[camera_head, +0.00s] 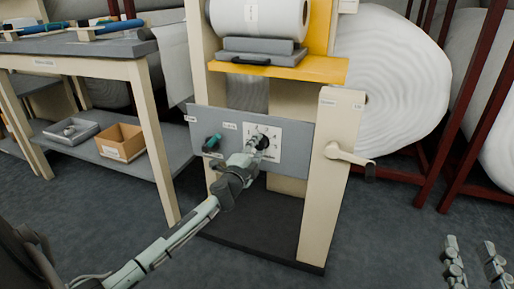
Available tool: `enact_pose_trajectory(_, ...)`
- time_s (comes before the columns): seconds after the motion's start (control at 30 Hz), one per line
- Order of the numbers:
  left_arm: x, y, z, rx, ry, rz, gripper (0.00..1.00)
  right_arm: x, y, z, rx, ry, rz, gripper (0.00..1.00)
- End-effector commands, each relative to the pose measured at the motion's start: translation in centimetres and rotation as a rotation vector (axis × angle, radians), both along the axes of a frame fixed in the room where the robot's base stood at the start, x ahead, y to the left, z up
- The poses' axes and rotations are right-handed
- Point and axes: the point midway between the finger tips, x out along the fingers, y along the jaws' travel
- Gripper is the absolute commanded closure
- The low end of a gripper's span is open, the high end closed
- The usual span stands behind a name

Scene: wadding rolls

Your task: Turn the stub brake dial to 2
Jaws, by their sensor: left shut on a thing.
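The dial (264,143) is a dark round knob on a white square plate (275,153), mounted on the grey panel of the cream stand. My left gripper (258,144) reaches it from the lower left and is shut on it. The gripper hides part of the knob and plate, and the dial's pointer and numbers are too small to read. My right gripper (472,252) shows at the lower right corner, its two fingers apart with nothing between them, far from the panel.
A teal-handled control (213,142) sits left of the dial on the grey panel (200,120). A crank handle (350,155) juts from the stand's right post. A yellow shelf (285,68) is above. A workbench (75,48) stands left. The floor at front right is clear.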

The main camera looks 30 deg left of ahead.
Motion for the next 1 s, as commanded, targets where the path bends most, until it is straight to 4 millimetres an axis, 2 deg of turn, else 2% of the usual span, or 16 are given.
enact_pose_trajectory(0.3,0.0,-0.1,0.0,0.001,-0.001,-0.001,0.95,0.0,0.0,0.0,-0.001,0.0,0.0,0.67)
enact_pose_trajectory(0.33,0.0,-0.1,0.0,0.001,-0.001,-0.001,0.65,0.0,0.0,0.0,-0.001,0.0,0.0,0.67)
enact_pose_trajectory(0.5,0.0,0.0,0.0,0.0,0.0,-0.001,0.45,0.0,0.0,0.0,-0.001,0.0,0.0,0.67)
enact_pose_trajectory(0.83,-0.3,-0.1,-0.1,0.0,0.001,-0.001,0.45,0.0,0.0,-0.2,-0.002,0.005,0.0,0.67)
enact_pose_trajectory(1.0,-2.5,-0.6,-0.2,0.0,0.002,0.0,0.45,0.0,0.0,-0.1,-0.001,0.003,0.0,0.67)
